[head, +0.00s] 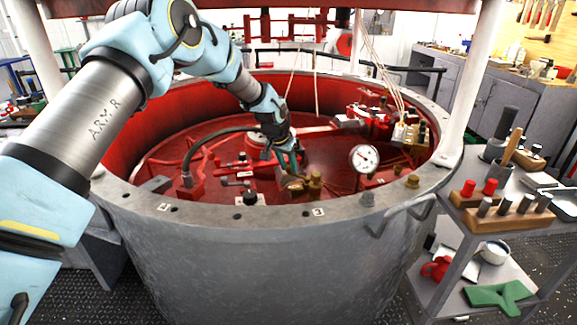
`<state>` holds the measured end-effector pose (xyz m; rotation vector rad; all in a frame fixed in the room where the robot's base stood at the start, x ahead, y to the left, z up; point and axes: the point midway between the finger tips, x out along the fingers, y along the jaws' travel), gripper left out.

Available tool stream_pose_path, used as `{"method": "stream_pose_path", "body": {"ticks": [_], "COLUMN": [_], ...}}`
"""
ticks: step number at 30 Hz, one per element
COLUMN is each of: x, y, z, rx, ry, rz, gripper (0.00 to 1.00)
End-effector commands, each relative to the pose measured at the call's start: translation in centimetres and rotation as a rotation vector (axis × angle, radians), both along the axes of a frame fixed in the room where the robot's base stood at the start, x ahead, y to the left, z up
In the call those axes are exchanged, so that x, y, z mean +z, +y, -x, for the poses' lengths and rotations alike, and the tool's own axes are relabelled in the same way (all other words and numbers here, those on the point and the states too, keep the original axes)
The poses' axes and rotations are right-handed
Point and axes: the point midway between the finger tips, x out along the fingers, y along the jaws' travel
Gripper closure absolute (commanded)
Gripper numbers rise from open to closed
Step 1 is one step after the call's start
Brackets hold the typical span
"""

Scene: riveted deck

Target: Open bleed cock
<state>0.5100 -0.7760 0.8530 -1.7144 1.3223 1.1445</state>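My gripper (289,164) reaches down into the large round grey vessel (250,245), over its red interior near the front. Its fingers are dark and small in this view, so I cannot tell whether they are open or shut on anything. Just below and right of the fingertips is a small brass fitting (315,183), standing upright near the front wall. It may be the bleed cock, but no label makes this certain. A brownish part (294,184) lies directly under the fingertips, partly hidden by them.
A white dial gauge (364,158) stands right of my gripper. A black hose (205,145) arcs to the left. Thin lines (378,62) hang toward a block at the right. Bolts and number plates sit on the rim. A tool cart (505,222) stands at the right.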

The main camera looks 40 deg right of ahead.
Motion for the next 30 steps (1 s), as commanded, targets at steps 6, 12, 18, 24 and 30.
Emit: {"method": "stream_pose_path", "body": {"ticks": [6, 12, 18, 24, 30], "x": [0.0, 0.1, 2.1, 5.8, 8.7], "y": [0.0, 0.0, 0.8, 2.3, 3.5], "z": [0.0, 0.0, 0.2, 0.5, 0.9], "rx": [0.000, 0.000, 0.000, 0.001, 0.000], "ry": [0.000, 0.000, -0.001, -0.003, -0.001], "rz": [0.000, 0.000, 0.002, 0.002, 0.002], "gripper": [0.44, 0.44, 0.44, 0.44, 0.44]}}
